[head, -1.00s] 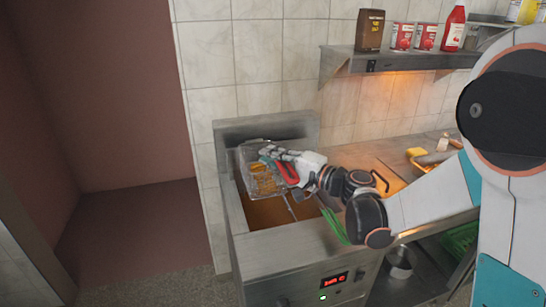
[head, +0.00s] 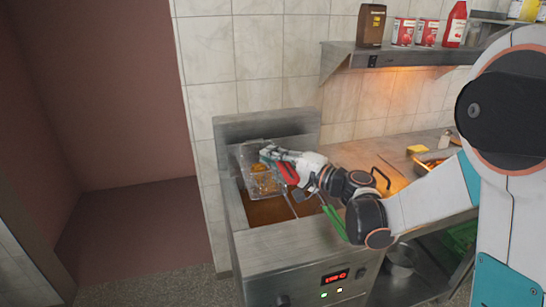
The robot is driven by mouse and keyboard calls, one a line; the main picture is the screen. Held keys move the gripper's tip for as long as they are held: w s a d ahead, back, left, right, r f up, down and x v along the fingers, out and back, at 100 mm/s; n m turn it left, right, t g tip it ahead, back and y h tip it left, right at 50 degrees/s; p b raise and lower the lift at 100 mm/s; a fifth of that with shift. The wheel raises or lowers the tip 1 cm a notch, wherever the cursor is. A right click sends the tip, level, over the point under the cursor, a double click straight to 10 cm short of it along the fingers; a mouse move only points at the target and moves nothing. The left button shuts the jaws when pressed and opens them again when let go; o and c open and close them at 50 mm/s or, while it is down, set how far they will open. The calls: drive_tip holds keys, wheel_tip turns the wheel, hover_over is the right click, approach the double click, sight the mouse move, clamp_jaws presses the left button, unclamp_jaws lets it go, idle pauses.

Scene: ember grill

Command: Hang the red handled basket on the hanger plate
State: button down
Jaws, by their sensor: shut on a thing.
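The wire basket (head: 256,186) with golden food in it is in the head view, over the left back part of the fryer's oil well. Its red handle (head: 288,173) lies at my gripper (head: 272,158), which is shut on it. The basket hangs tilted and looks clear of the oil. A second handle, green (head: 334,222), sticks out over the fryer's front right edge, with thin rods running back into the well. The fryer's raised steel back (head: 262,127) stands behind the basket; I cannot tell whether it is the hanger plate.
The fryer (head: 290,245) has a lit red display on its front. A steel counter (head: 400,150) with yellow items adjoins it on the right. A wall shelf (head: 345,57) above holds a brown packet, red cans and a red bottle. The floor at left is clear.

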drive_tip(key=shift+f, duration=0.2)
drive_tip(key=c, duration=1.6)
unclamp_jaws()
